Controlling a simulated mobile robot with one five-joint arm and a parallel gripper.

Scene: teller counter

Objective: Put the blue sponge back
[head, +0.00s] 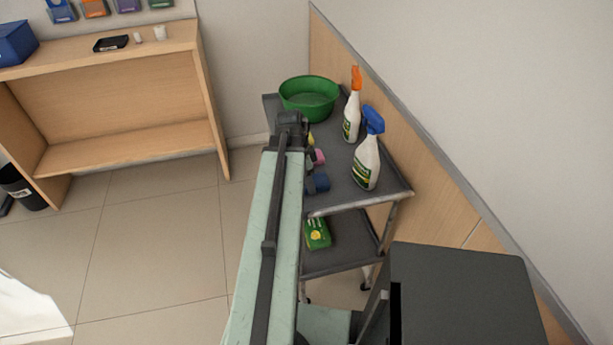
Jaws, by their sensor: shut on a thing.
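The blue sponge (321,181) shows at the left side of the cart's top shelf, just right of my arm. My gripper (309,184) is mostly hidden by the arm; a dark part of it shows against the sponge's left side. It is shut on the blue sponge. I cannot tell whether the sponge touches the shelf or is held above it. A pink sponge (319,157) and a yellow one (311,140) lie behind it, partly covered by my arm. The grey cart (385,190) stands against the wood-panelled wall.
A green basin (310,98) stands at the cart's back. Two spray bottles, orange-topped (352,112) and blue-topped (367,160), stand on its right. A green and yellow pack (317,233) lies on the lower shelf. A wooden counter (120,95) is at left; floor between is clear.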

